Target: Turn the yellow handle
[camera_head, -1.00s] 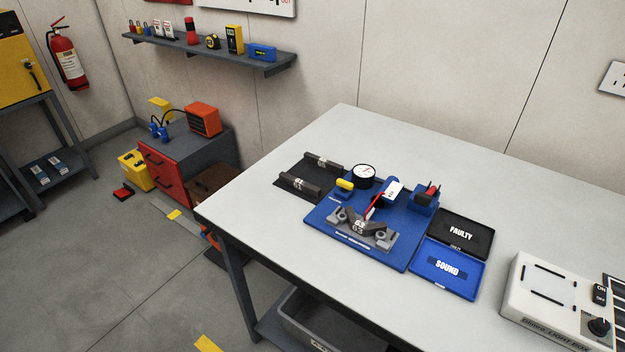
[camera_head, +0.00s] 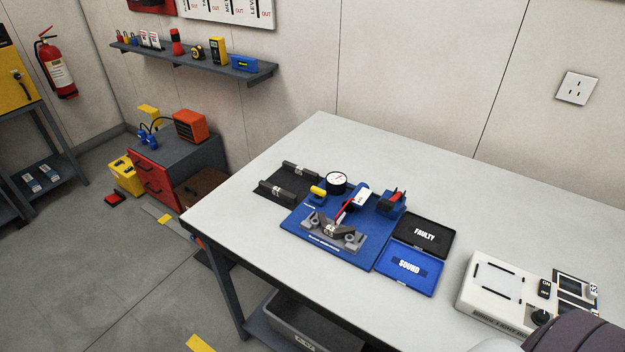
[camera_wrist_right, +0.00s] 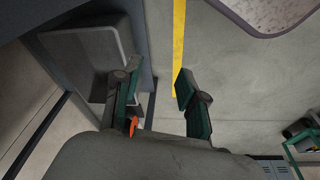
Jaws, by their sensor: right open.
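The yellow handle (camera_head: 318,191) sits on the blue fixture board (camera_head: 372,249) on the table, beside a round white dial gauge (camera_head: 336,181). A red lever (camera_head: 346,209) and a grey clamp block with a dark part (camera_head: 333,234) are on the same board. My right gripper (camera_wrist_right: 160,103) shows only in the right wrist view, with its two fingers wide apart and nothing between them. It is over the floor, away from the handle. My left gripper is not in view.
Dark FAULTY (camera_head: 408,242) and blue SOUND (camera_head: 387,279) trays lie right of the board. A white light box (camera_head: 482,310) is farther right, near part of my arm. Dark rests (camera_head: 262,201) stand left. The table (camera_head: 440,178) is clear behind.

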